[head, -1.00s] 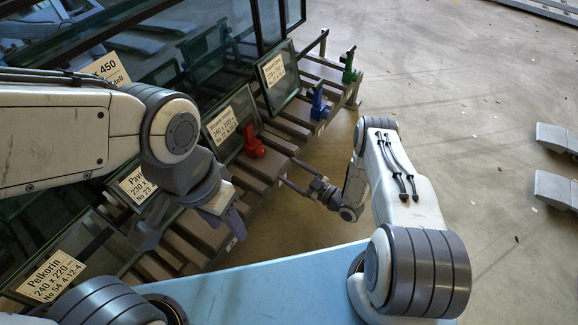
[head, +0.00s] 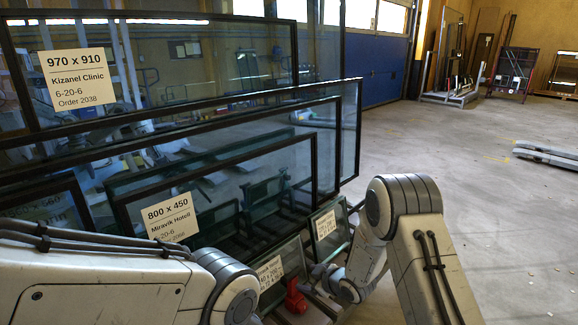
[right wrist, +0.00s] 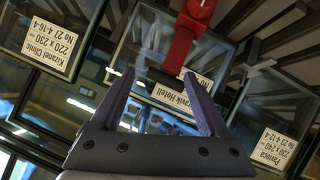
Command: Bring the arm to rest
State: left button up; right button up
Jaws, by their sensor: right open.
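My right arm comes in from the lower right, and its gripper (head: 316,271) is small and partly hidden among the panes in the head view. In the right wrist view the gripper (right wrist: 159,73) is open, with its two dark fingers apart and nothing held between them. A red clamp (head: 295,297) stands close to it on the rack; the clamp (right wrist: 184,38) also shows beyond the fingertips in the right wrist view, apart from them. My left arm crosses the lower left of the head view; its gripper is below the picture.
Small framed panes (head: 327,228) with label cards stand near my right gripper. Larger glass panes (head: 240,172) fill the left, one with a big card (head: 77,79). Open concrete floor (head: 450,150) lies to the right. Racks (head: 512,72) stand at the back.

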jog(key=s+a+r+m+g+h, duration=0.1)
jog(key=s+a+r+g+h, duration=0.15)
jog(key=s+r, duration=0.6)
jog(key=s+r+m+g+h+p, duration=0.15)
jog(key=s+r, duration=0.35)
jog(key=s, duration=0.6)
jog(key=s+d+r+m+g, duration=0.1)
jog(key=s+r+g, duration=0.3)
jog(key=s, duration=0.6)
jog(key=s+r+m+g+p, duration=0.1)
jog(key=s+r, duration=0.5)
jog(key=s, duration=0.5)
notch_tip(320, 180, up, 37)
jog(key=w+p, duration=0.1)
jog(key=p, duration=3.7)
jog(key=shift+d, duration=0.15)
